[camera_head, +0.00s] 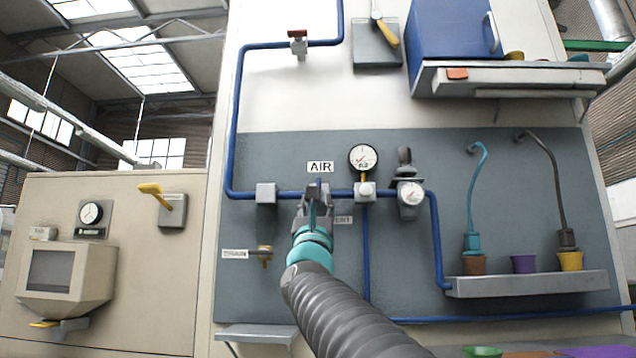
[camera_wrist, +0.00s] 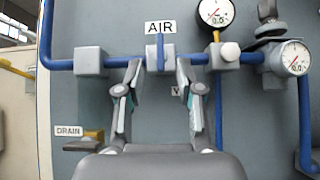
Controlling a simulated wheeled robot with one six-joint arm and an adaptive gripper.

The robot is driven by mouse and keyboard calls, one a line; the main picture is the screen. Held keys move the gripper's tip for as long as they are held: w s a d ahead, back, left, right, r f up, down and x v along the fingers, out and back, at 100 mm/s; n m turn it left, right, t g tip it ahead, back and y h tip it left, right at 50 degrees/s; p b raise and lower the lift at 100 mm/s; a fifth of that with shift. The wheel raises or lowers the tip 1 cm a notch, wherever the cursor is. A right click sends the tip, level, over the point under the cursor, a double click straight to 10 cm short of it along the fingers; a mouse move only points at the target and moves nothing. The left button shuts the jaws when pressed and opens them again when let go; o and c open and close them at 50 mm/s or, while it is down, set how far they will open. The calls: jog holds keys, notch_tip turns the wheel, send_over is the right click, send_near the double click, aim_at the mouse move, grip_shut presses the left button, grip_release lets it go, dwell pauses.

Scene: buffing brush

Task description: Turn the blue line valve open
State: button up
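The valve on the blue air line is a grey block under the AIR label, seen in the wrist view with a narrow blue handle (camera_wrist: 160,52) on its front. In the head view the handle (camera_head: 318,187) shows just above my gripper (camera_head: 316,208), which hides most of the valve body. In the wrist view my gripper (camera_wrist: 159,75) is open. Its two fingers stand on either side of the valve, with the handle between the fingertips. I see no finger closed on it, and I cannot tell whether the fingertips touch the block.
A gauge (camera_head: 363,158) and a regulator (camera_head: 409,190) sit on the line to the right. A drain tap (camera_head: 264,252) is below left. A grey shelf (camera_head: 530,284) with pots and hoses stands at right. A yellow lever (camera_head: 155,190) is on the cabinet at left.

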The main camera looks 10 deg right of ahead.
aim_at(318, 183)
jog(key=x, duration=0.4)
jog(key=shift+w+d+r, duration=0.1)
jog(key=shift+w+r, duration=0.15)
jog(key=shift+w, duration=0.05)
jog(key=p+x, duration=0.3)
jog(key=x, duration=0.2)
jog(key=shift+s+r+p, duration=0.1)
jog(key=shift+s+p, duration=0.05)
jog(key=shift+p, duration=0.25)
jog(key=shift+w+r, duration=0.2)
jog(key=shift+w, duration=0.15)
grip_shut()
